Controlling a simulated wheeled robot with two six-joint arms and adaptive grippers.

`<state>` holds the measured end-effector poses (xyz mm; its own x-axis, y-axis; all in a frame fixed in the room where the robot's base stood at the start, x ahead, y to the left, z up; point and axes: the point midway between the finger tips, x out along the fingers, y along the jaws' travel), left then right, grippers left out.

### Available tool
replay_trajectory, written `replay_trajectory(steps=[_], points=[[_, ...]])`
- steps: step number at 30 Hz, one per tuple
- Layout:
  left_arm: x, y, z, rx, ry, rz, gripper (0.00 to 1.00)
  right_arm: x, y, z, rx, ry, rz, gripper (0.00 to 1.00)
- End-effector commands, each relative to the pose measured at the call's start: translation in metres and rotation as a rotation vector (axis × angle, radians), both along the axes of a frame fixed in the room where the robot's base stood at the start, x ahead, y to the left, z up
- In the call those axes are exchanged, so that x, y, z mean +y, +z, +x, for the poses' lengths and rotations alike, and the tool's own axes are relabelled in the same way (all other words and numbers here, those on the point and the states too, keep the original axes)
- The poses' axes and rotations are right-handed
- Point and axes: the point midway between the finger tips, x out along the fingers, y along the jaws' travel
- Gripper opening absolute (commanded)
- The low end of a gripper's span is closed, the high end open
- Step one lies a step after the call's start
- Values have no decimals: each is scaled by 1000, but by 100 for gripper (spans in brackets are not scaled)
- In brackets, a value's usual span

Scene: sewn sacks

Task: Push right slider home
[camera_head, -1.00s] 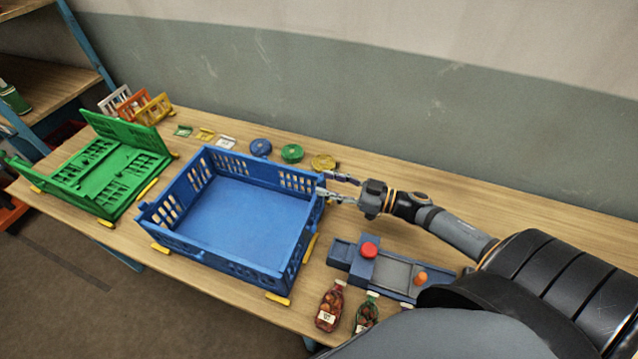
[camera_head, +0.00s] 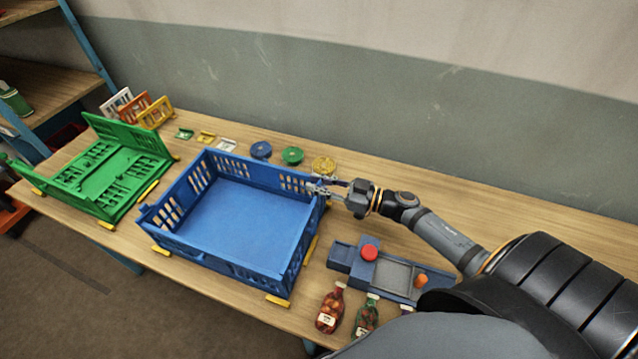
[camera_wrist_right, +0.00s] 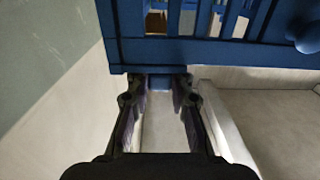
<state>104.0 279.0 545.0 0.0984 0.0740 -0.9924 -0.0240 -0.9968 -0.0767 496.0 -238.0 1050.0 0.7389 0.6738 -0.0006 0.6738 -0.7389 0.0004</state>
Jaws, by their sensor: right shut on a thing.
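The blue crate (camera_head: 240,268) stands on the table with its walls up and its inside empty. My right gripper (camera_head: 322,188) is at the outside of its right wall, near the back corner. In the right wrist view the two fingers (camera_wrist_right: 158,88) are closed on a small blue tab (camera_wrist_right: 160,82), which sits below the crate's slotted wall (camera_wrist_right: 220,50). I take this tab to be the right slider; the fingers and wall hide part of it. My left gripper is not in view.
A green folded crate (camera_head: 110,185) is at the left. A blue-grey device with a red button (camera_head: 369,253) lies in front of my right arm, beside bottles (camera_head: 331,308). Round discs (camera_head: 292,155) lie behind the crate. The table's back right is clear.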

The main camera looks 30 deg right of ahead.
Motion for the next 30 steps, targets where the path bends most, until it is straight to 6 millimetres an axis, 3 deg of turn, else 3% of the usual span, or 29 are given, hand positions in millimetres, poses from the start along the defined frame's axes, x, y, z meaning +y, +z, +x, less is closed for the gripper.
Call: replay_trajectory(steps=[18,19,24,30], points=[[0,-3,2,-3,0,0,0,-10,0,9,-1,-1,1,0],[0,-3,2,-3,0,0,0,-10,0,9,-1,-1,1,22],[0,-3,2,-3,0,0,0,-10,0,9,-1,-1,1,45],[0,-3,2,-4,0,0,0,-9,0,9,-1,0,1,45]])
